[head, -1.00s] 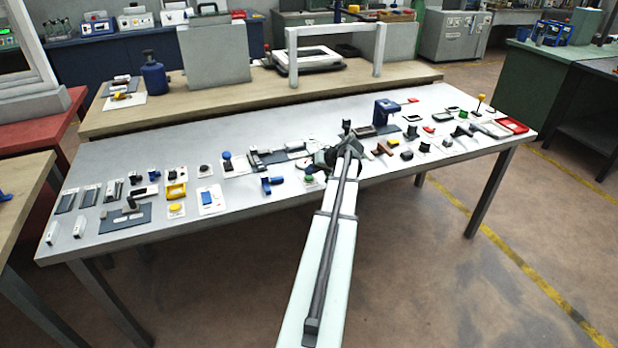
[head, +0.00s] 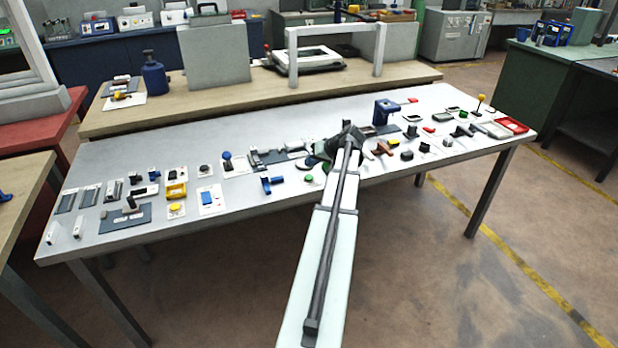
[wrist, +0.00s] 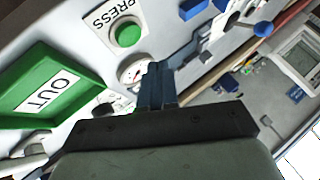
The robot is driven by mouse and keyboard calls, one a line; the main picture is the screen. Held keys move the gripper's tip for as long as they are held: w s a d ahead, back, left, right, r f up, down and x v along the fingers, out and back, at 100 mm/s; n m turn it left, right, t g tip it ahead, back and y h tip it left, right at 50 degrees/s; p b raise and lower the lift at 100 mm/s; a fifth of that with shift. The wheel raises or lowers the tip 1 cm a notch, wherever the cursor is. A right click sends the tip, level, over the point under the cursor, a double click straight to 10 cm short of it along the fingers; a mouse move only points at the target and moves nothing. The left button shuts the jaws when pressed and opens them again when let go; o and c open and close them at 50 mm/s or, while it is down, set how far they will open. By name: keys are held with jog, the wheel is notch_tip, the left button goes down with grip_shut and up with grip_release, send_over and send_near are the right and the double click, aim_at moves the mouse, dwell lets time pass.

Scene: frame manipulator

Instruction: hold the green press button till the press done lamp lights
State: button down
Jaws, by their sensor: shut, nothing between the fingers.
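The green press button (wrist: 127,35) is a round green cap on a white plate marked PRESS, at the upper left of the wrist view. My gripper (wrist: 158,85) is shut and empty, its fingers together below and to the right of the button in that picture. A gap shows in the picture between the fingertips and the button; the height between them is hard to judge. In the head view my gripper (head: 322,150) is over the middle of the table, small and partly hidden by my arm. I cannot make out the press done lamp in either view.
A green tray marked OUT (wrist: 22,92) lies at the left of the wrist view. A round dial (wrist: 131,70) sits close beside my fingers. A blue-knobbed lever (wrist: 262,29) stands to the right.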

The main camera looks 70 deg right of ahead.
jog(key=shift+r, duration=1.15)
